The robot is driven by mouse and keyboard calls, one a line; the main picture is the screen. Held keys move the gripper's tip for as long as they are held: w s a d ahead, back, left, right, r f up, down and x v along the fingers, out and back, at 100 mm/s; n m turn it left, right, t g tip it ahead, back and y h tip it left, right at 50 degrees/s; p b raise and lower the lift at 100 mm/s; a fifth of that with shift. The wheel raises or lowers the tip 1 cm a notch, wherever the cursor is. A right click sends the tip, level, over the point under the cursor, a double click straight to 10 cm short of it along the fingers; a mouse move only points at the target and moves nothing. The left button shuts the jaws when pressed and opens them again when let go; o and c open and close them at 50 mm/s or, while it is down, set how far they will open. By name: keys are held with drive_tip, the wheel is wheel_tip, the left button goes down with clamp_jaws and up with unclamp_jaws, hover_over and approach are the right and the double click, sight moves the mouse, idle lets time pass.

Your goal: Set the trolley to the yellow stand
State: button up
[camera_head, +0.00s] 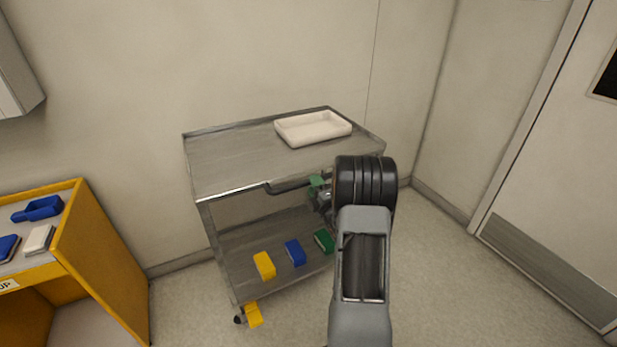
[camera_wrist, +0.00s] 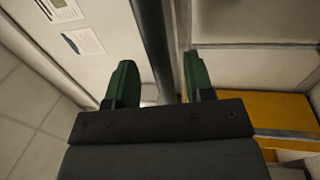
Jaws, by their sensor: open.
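The trolley (camera_head: 235,155) is a grey metal cart with two shelves, standing against the back wall in the head view. Its dark handle (camera_head: 286,187) runs along the front edge of the top shelf. My gripper (camera_head: 318,183) is at the handle's right part, partly hidden by my arm. In the wrist view, the green fingers of my gripper (camera_wrist: 160,82) are apart, with a dark bar (camera_wrist: 153,40), seemingly the handle, passing between them. I cannot tell whether either finger touches it. The yellow stand (camera_head: 103,255) is at the left, apart from the trolley.
A white tray (camera_head: 313,128) lies on the top shelf. Yellow (camera_head: 264,265), blue (camera_head: 295,252) and green (camera_head: 324,241) blocks lie on the lower shelf. A yellow piece (camera_head: 254,315) is by the front-left caster. A blue scoop (camera_head: 38,209) lies on the stand. A door (camera_head: 560,170) is at right.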

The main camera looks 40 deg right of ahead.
drive_tip(key=shift+x, duration=2.2)
clamp_jaws()
